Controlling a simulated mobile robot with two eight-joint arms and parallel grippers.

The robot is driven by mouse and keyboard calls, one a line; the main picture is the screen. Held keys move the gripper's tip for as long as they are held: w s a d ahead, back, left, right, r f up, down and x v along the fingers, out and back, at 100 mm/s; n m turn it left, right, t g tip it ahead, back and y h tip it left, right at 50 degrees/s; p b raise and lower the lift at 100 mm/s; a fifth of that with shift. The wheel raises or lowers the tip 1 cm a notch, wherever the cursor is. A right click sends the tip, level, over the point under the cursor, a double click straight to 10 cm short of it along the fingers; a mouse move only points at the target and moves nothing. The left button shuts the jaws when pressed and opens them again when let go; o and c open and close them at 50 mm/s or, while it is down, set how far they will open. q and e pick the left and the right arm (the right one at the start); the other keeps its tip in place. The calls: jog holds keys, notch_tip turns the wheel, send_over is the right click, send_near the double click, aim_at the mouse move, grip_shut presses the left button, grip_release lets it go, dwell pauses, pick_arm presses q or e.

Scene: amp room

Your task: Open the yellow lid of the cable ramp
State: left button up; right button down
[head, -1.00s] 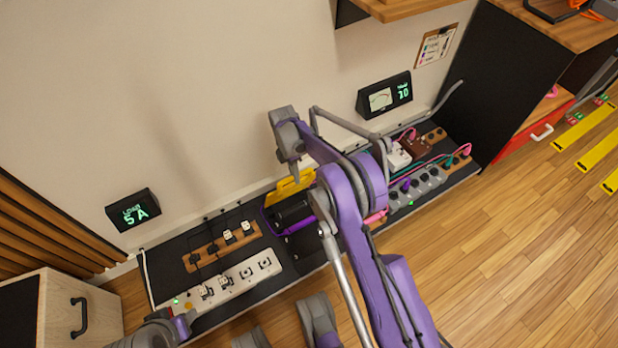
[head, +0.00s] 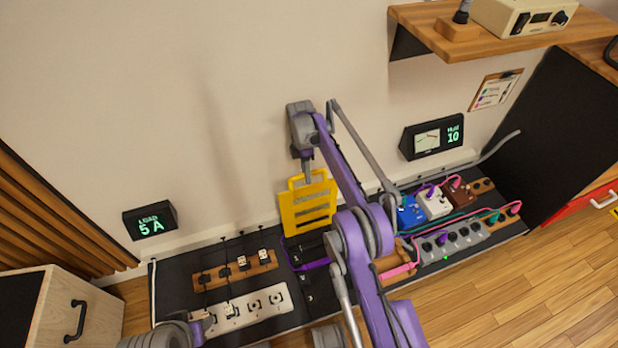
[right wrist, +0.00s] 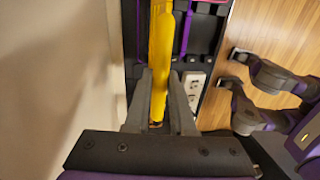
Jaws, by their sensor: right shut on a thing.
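The yellow lid (head: 308,208) with dark slots stands up nearly upright at the back of the dark cable ramp (head: 304,248), close to the wall. A purple cable runs along the ramp. My right gripper (head: 307,176) comes from above and is shut on the lid's top handle. In the right wrist view the yellow lid (right wrist: 162,55) shows edge-on between the fingers of my right gripper (right wrist: 161,98), which hide part of it.
A white power strip (head: 248,311) and a wooden socket strip (head: 236,270) lie left of the ramp. The wall is close behind; a wooden shelf (head: 480,32) overhangs at upper right.

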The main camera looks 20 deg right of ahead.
jog(key=shift+w+f, duration=0.1)
jog(key=shift+w, duration=0.1)
dwell(0.3)
jog(key=c, duration=0.8)
grip_release()
jog(key=shift+d, duration=0.1)
jog(key=shift+o, duration=0.2)
